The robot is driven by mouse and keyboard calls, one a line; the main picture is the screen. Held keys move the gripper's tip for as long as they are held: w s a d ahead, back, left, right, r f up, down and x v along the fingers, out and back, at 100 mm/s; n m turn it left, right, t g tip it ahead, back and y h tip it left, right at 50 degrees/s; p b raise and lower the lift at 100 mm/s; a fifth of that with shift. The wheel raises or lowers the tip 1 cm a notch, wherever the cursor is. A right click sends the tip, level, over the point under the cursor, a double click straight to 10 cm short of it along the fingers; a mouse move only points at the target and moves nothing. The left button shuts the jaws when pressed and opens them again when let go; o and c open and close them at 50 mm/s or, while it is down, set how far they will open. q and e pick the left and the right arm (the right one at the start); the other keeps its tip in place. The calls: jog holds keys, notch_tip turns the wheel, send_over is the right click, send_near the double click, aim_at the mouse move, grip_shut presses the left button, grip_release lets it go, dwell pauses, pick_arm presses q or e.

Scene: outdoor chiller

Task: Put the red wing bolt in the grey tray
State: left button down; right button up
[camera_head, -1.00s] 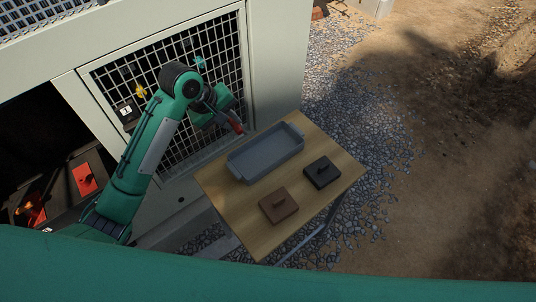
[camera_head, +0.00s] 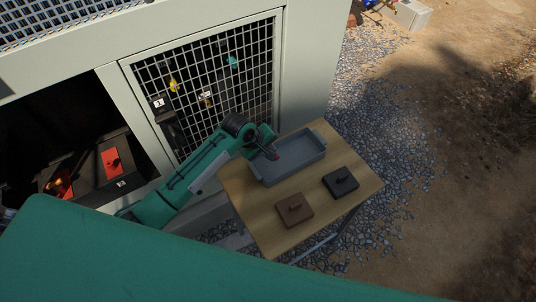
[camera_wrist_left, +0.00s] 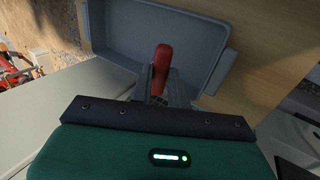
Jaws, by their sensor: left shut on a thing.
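The grey tray (camera_head: 302,165) stands on the small wooden table and looks empty inside. My left gripper (camera_head: 270,152) is at the tray's left end, over or just inside its rim. It is shut on the red wing bolt, whose red part (camera_wrist_left: 162,66) sticks out beyond the fingers in the left wrist view. In that view the tray (camera_wrist_left: 205,35) lies behind the bolt. I cannot tell whether the bolt touches the tray floor. The fingers are partly hidden by the dark wrist bracket. My right gripper does not show.
A brown block with a knob (camera_head: 294,210) and a black block with a knob (camera_head: 340,182) sit on the table (camera_head: 262,222) in front of the tray. A mesh panel (camera_head: 205,85) stands behind my left arm. Gravel (camera_head: 385,130) lies right of the table.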

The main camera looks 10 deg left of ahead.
pick_arm(q)
notch_tip(320, 180, down, 3)
jog(key=shift+f, duration=0.2)
jog(key=shift+f+p, duration=0.2)
jog(key=shift+p, duration=0.1)
jog(key=shift+f, duration=0.1)
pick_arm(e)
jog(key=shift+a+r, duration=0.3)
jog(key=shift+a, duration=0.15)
pick_arm(q)
jog(key=c, duration=1.3)
grip_release()
jog(key=shift+c, duration=0.2)
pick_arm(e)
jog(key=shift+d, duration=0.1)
